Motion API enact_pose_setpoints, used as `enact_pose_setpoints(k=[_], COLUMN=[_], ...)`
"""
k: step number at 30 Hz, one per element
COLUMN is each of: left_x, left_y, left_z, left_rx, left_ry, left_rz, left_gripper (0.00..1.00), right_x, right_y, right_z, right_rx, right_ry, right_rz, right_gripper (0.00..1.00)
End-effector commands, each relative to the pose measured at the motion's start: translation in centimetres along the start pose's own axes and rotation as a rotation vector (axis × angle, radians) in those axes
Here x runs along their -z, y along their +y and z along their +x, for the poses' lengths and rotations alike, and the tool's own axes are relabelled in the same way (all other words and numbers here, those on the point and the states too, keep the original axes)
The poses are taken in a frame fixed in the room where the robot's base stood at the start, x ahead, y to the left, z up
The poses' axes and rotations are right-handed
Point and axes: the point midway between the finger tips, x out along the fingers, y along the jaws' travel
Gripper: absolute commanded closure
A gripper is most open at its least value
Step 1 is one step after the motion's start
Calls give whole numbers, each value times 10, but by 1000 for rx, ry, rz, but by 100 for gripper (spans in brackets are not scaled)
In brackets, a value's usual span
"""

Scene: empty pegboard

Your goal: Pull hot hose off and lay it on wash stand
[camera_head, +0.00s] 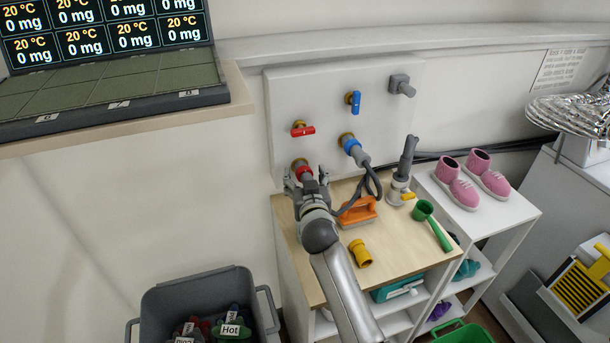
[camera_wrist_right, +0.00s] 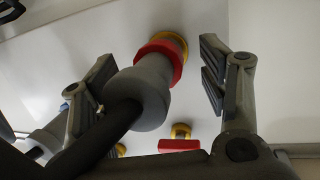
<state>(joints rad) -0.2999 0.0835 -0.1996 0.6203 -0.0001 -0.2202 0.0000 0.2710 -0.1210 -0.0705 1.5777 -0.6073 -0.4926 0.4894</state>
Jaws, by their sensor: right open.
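The hot hose's grey connector (camera_wrist_right: 145,90) with its red collar (camera_wrist_right: 158,62) sits on the brass outlet of the wall panel (camera_head: 330,95), below the red tap (camera_head: 302,129). In the head view its red collar (camera_head: 304,172) shows between the fingers. My right gripper (camera_head: 306,178) is open around the connector. In the right wrist view its fingers (camera_wrist_right: 158,78) stand on either side of the connector, with a visible gap at the right finger. The dark hose runs back toward the wrist. The wash stand (camera_head: 315,270) has a wooden top below the panel. My left gripper is not in view.
The blue-collared cold hose (camera_head: 354,150) hangs beside it, under the blue tap (camera_head: 353,101). On the stand are an orange brush (camera_head: 357,212), a yellow fitting (camera_head: 360,253), a green scoop (camera_head: 432,224) and a grey fitting (camera_head: 399,190). The front-left top is partly clear.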

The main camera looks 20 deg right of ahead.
Motion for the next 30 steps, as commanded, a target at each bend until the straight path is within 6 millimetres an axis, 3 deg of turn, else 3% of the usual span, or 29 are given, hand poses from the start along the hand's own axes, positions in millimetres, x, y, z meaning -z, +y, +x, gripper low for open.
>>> enact_pose_setpoints(k=[14,26,30], left_x=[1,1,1], left_y=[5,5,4], left_z=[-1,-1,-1], left_rx=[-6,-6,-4], left_ry=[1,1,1], left_rz=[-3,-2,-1], left_gripper=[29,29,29], right_x=[0,0,0], right_y=[0,0,1], right_z=[11,11,11], right_rx=[0,0,-1], right_ry=[-1,-1,0], right_rz=[0,0,0], right_gripper=[33,83,85])
